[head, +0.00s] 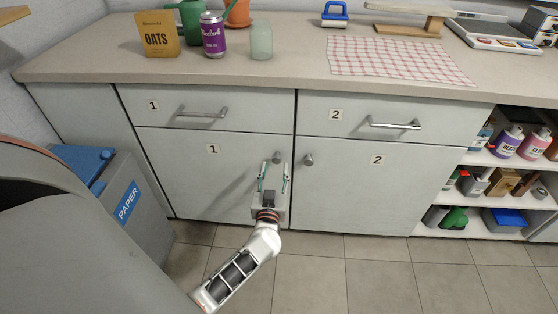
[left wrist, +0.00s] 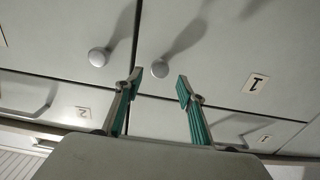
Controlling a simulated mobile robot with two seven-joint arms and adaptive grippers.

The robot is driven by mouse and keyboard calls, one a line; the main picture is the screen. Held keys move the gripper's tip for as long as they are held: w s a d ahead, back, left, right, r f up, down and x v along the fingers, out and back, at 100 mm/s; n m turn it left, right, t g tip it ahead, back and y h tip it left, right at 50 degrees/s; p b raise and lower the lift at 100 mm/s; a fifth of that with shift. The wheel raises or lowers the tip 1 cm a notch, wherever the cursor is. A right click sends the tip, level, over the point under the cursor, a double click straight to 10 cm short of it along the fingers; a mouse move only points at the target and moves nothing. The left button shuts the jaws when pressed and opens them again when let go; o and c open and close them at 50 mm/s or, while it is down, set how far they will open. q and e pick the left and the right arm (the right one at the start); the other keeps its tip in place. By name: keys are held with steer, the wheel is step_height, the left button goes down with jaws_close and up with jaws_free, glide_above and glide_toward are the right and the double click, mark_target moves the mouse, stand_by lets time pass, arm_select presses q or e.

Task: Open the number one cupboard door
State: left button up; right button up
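The number one cupboard door (head: 200,180) is the pale grey lower door on the left, marked with a "1" label (head: 213,149). It is shut. Its round metal knob (head: 277,158) sits near its upper right corner. My left gripper (head: 274,175) is open in front of that corner, fingers pointing at the door. In the left wrist view the picture is turned over. There the door one knob (left wrist: 160,69) shows just beyond the gap between the open fingertips (left wrist: 159,80), nothing held. I cannot tell how far the fingers are from it. My right gripper is not in view.
Cupboard door two (head: 350,190), also shut, has its knob (head: 308,159) close by on the right. Drawer one (head: 160,112) with its bar handle (head: 203,113) is above. A grey paper bin (head: 145,215) stands in front of the cabinet at left. Open shelves (head: 470,231) are at right.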

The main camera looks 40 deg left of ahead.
mark_target(276, 161)
arm_select(q)
steer(key=b+x, duration=0.1)
steer(key=x, duration=0.3)
steer(key=shift+f, duration=0.2)
steer(key=shift+x, duration=0.85)
steer(key=shift+r, duration=0.15)
jaws_close()
